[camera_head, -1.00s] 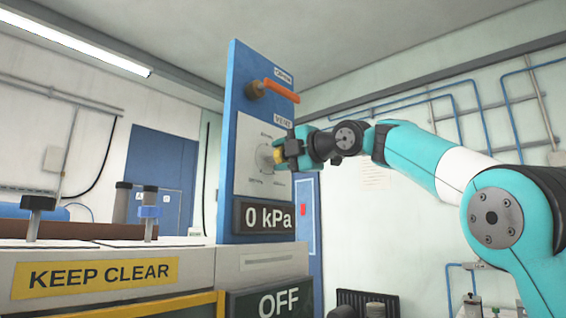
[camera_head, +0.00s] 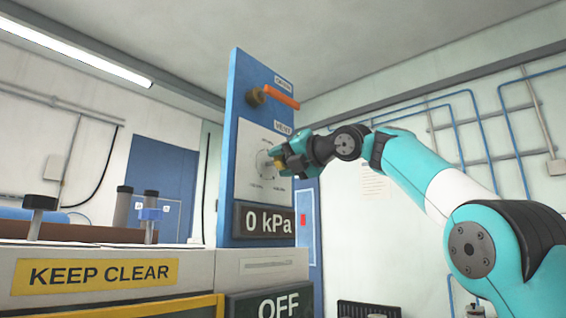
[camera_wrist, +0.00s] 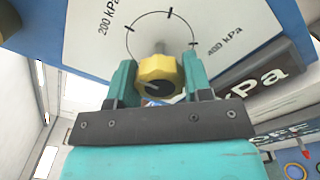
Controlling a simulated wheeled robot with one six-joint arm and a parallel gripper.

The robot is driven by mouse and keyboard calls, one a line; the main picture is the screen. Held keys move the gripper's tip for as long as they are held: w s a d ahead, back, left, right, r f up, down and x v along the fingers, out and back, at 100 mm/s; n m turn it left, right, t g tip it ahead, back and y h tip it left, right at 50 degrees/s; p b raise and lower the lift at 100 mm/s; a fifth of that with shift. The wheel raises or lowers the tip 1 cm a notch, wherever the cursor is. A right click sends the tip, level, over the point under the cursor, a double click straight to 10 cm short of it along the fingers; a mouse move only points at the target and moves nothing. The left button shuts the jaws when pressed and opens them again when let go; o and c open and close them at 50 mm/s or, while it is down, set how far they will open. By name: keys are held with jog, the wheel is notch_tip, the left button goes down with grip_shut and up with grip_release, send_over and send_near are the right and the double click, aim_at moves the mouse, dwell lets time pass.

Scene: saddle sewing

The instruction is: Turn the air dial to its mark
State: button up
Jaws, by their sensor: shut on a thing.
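The air dial is a yellow knob (camera_wrist: 156,70) in front of a white scale plate (camera_wrist: 92,40) with black marks, on a blue upright panel (camera_head: 237,85). In the wrist view the plate shows "200 kPa" and "400 kPa" and a drawn arc. My gripper (camera_wrist: 152,82) is shut on the yellow knob, one teal finger on each side. In the head view my gripper (camera_head: 284,160) reaches the plate from the right and partly hides the knob. The readout (camera_head: 264,223) below shows "0 kPa".
An orange lever (camera_head: 282,94) sticks out above the plate. A sign (camera_head: 278,305) reading "OFF" is below the readout. A bench with a yellow "KEEP CLEAR" label (camera_head: 97,273) stands at the left, with several dark-topped posts.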

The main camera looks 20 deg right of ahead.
dwell(0.4)
jog(key=o, duration=0.9)
jog(key=b+v, duration=0.4)
jog(key=v, duration=1.3)
jog(key=shift+s+d, duration=0.1)
jog(key=shift+s, duration=0.1)
